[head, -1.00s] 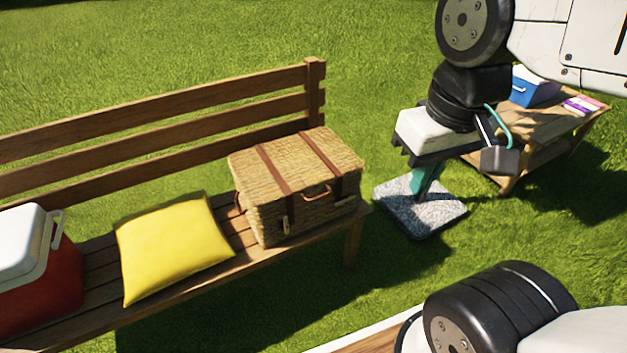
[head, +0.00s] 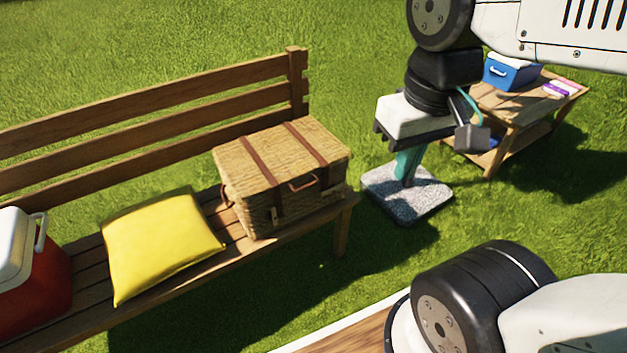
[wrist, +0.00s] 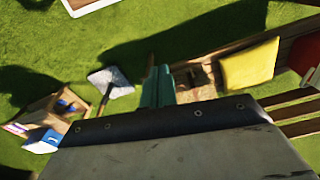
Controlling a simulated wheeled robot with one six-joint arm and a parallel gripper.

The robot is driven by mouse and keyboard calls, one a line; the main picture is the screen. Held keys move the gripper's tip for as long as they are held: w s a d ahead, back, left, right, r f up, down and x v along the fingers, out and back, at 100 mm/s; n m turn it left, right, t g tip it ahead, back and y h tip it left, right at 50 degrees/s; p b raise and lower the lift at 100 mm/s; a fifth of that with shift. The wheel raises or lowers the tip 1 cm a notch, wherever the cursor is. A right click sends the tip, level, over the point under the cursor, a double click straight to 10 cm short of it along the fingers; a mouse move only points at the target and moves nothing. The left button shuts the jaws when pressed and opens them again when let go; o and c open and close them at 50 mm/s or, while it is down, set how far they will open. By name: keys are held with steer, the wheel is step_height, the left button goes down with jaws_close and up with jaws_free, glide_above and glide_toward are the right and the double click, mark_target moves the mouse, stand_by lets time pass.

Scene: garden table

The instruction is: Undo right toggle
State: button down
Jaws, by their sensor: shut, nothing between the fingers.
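The wicker basket (head: 268,165) sits closed on the bench, with two brown straps over its lid and a brown handle in front. A small pale toggle (head: 277,214) shows low on its front face, towards the left. The right toggle is too small to make out. My gripper (head: 406,168) has teal fingers and hangs to the right of the basket, apart from it, pointing down. Its fingers are shut and empty. In the wrist view the shut fingers (wrist: 158,88) partly hide the basket (wrist: 193,78).
The wooden bench (head: 240,82) also holds a yellow cushion (head: 160,243) and a red and white cooler (head: 30,280). A speckled stone base (head: 425,200) stands on the grass behind my gripper. A side table (head: 500,115) with a blue cooler (head: 511,72) is behind right.

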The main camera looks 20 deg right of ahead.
steer(key=w+d+f+g, duration=0.1)
steer(key=w+d+f, duration=0.4)
steer(key=f, duration=0.3)
steer(key=w+d+f+m+g, duration=0.1)
steer(key=w+d+f, duration=0.3)
steer(key=f, duration=0.4)
steer(key=w+d+f+g, duration=0.1)
steer(key=w+d+f, duration=0.4)
steer(key=f, duration=0.3)
steer(key=w+d+f+n+t, duration=0.1)
steer(key=w+d+f+t, duration=0.1)
steer(key=f, duration=0.6)
steer(key=w+d+f+t, duration=0.1)
steer(key=w+f+t, duration=0.15)
steer(key=f, duration=0.65)
steer(key=w+d+f+n+t, duration=0.1)
steer(key=w+d+f+t, duration=0.1)
steer(key=f, duration=0.6)
steer(key=w+a+f+t+y, duration=0.1)
steer(key=w+a+f+t, duration=0.15)
steer(key=w+t, duration=0.2)
steer(key=w+r+n+t+y, duration=0.1)
steer(key=w+r+t, duration=0.4)
steer(key=r, duration=0.3)
steer(key=shift+t, duration=0.6)
steer(key=shift+w+r, duration=0.1)
